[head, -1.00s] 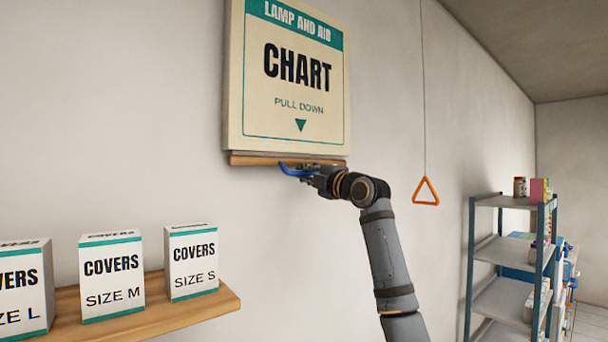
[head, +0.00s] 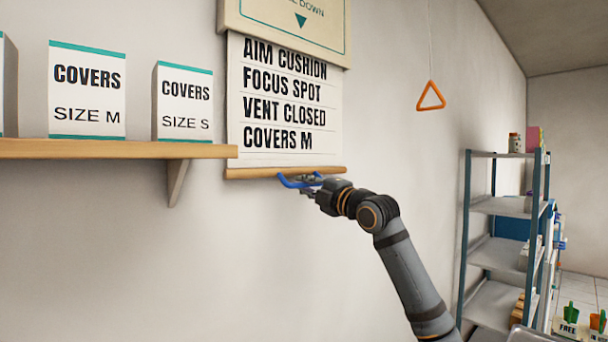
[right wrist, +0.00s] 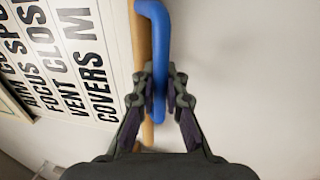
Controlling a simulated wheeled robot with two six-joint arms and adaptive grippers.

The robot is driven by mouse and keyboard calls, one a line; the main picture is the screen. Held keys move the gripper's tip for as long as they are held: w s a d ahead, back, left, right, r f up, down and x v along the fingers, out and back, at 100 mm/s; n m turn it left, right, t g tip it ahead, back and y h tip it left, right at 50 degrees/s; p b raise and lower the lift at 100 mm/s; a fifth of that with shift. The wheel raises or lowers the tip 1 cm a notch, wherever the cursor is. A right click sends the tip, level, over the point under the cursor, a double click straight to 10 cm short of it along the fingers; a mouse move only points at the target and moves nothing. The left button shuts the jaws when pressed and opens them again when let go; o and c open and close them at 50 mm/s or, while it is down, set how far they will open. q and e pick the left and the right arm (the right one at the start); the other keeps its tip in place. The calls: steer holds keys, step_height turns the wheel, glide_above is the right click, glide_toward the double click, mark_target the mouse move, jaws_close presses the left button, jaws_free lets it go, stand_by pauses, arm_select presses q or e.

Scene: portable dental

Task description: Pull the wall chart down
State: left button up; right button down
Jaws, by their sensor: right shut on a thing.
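The wall chart (head: 285,112) hangs partly unrolled below its cream case (head: 285,22) in the head view. Its visible lines read "AIM CUSHION", "FOCUS SPOT", "VENT CLOSED" and "COVERS M". A wooden bar (head: 250,173) runs along its bottom edge, with a blue handle (head: 288,182) on it. My right gripper (head: 307,183) is shut on the blue handle. In the right wrist view the blue handle (right wrist: 152,30) passes between the fingers (right wrist: 160,95), beside the wooden bar (right wrist: 144,60). My left gripper is not in view.
A wooden shelf (head: 120,149) with white COVERS boxes (head: 87,90) stands left of the chart, its end close to the chart's left edge. An orange triangular pull (head: 431,97) hangs to the right. A metal rack (head: 497,208) stands further right. The wall below the chart is clear.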

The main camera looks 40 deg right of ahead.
mark_target(305, 172)
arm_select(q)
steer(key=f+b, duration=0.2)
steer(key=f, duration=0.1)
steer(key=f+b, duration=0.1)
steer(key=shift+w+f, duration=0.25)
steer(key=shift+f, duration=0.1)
arm_select(e)
step_height(305, 172, down, 7)
steer(key=c, duration=1.4)
jaws_free()
steer(key=shift+s+r, duration=0.1)
steer(key=shift+s, duration=0.15)
steer(key=shift+w, duration=0.1)
step_height(305, 172, up, 10)
